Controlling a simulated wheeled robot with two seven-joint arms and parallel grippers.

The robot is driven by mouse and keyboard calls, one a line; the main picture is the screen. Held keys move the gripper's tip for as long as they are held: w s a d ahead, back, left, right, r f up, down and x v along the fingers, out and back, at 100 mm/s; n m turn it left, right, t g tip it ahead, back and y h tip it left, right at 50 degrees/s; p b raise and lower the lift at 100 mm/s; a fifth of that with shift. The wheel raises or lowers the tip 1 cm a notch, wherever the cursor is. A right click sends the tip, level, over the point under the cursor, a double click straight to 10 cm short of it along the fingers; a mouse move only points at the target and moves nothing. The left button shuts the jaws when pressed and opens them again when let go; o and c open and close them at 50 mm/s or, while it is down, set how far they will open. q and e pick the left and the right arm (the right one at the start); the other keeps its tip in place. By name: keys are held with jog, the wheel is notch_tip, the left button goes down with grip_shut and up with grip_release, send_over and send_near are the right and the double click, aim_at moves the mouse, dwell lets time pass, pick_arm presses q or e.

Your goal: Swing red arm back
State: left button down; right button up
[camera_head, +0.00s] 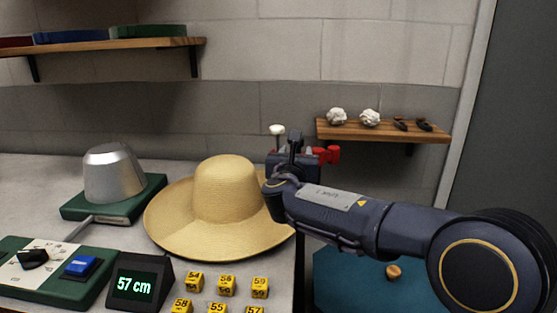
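A red part (329,154), which looks like the red arm, shows just right of my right gripper, below the small wall shelf. My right gripper (295,143) is raised beside it, behind the straw hat's right side. The gripper and wrist hide what the red part is fixed to. I cannot tell whether they touch, or whether the fingers are open or shut. A white round knob (277,130) stands just left of the fingers. My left gripper is not in view.
A straw hat (223,190) sits on the grey table, left of my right arm. Left of it is a metal hat form (113,172) on a green base. In front are a "57 cm" display (136,287) and yellow number blocks (226,285). A wall shelf (385,132) holds small items.

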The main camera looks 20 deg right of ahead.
jog(key=x, duration=0.7)
jog(key=shift+w+d, duration=0.2)
jog(key=shift+w, duration=0.05)
jog(key=shift+p, duration=0.3)
grip_shut()
